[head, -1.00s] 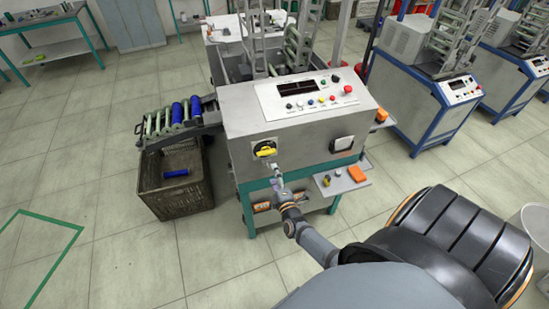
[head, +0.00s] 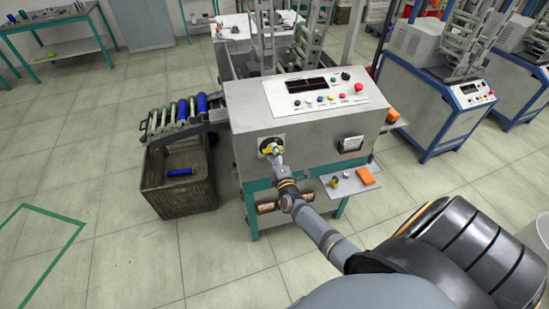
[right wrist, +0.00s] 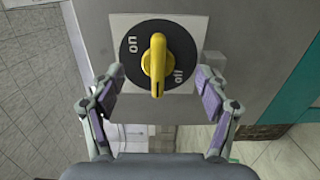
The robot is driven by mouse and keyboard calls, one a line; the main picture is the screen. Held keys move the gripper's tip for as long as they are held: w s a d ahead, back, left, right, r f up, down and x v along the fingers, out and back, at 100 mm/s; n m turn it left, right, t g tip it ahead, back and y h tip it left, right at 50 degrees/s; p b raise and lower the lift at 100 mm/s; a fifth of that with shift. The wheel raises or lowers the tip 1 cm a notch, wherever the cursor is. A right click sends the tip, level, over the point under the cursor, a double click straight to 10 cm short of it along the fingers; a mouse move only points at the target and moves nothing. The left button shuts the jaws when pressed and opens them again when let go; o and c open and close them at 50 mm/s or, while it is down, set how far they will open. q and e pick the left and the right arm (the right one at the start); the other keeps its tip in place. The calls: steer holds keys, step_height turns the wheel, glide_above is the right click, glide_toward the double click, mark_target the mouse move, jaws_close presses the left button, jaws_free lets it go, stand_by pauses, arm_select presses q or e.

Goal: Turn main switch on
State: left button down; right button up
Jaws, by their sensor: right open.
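The main switch (right wrist: 157,62) is a black round dial with a yellow handle on a pale plate. In the right wrist view the handle stands nearly upright in the picture, with "on" at left and "off" at right. In the head view the switch (head: 271,147) is on the machine's front, partly hidden by my gripper. My right gripper (right wrist: 155,92) is open, its two fingers either side of the handle's lower end, apart from it. It also shows in the head view (head: 277,157), right at the switch. My left gripper is not in view.
The grey machine (head: 250,120) has a button panel (head: 318,92) on top. A small shelf (head: 345,186) with an orange block (head: 366,176) juts out right of my arm. A brown crate (head: 180,195) stands on the floor at left.

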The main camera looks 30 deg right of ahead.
steer(key=shift+r, duration=0.1)
steer(key=shift+w, duration=0.1)
steer(key=shift+w+d, duration=0.2)
steer(key=shift+w, duration=0.3)
steer(key=shift+w, duration=0.1)
steer(key=shift+w+d, duration=0.1)
steer(key=shift+w, duration=0.2)
steer(key=shift+c, duration=0.2)
